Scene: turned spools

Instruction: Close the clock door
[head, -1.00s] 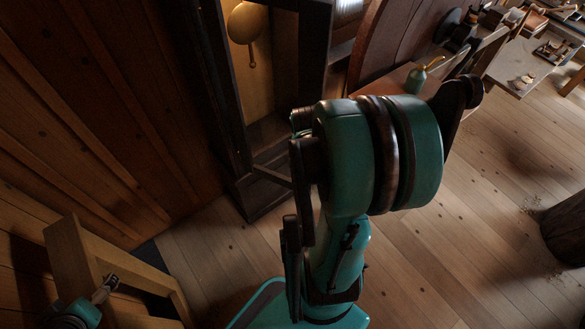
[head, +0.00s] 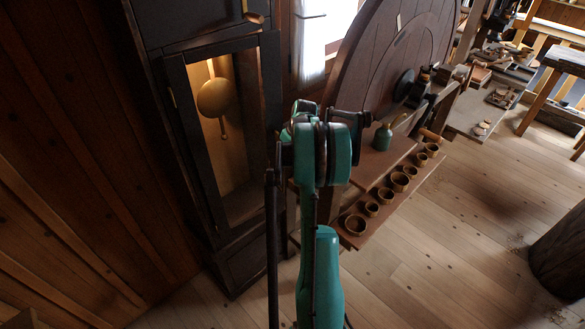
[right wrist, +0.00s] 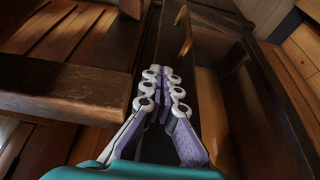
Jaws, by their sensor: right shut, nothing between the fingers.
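The tall dark clock (head: 232,262) stands left of centre in the head view. Its long door frame (head: 200,150) surrounds an opening where a brass pendulum (head: 215,98) shows. I cannot tell whether the door is flush or slightly ajar. My right arm reaches up to the right side of the clock; its gripper is hidden in the head view. In the right wrist view my right gripper (right wrist: 161,78) is shut and empty, its fingertips close to dark wood. A curved brass piece (right wrist: 183,30) shows beyond the fingers. My left gripper is out of view.
Right of the clock, a large round wooden disc (head: 385,60) stands by a shelf with several small cups (head: 356,224) and a green bottle (head: 383,137). A dark beam (right wrist: 60,90) crosses the wrist view's left.

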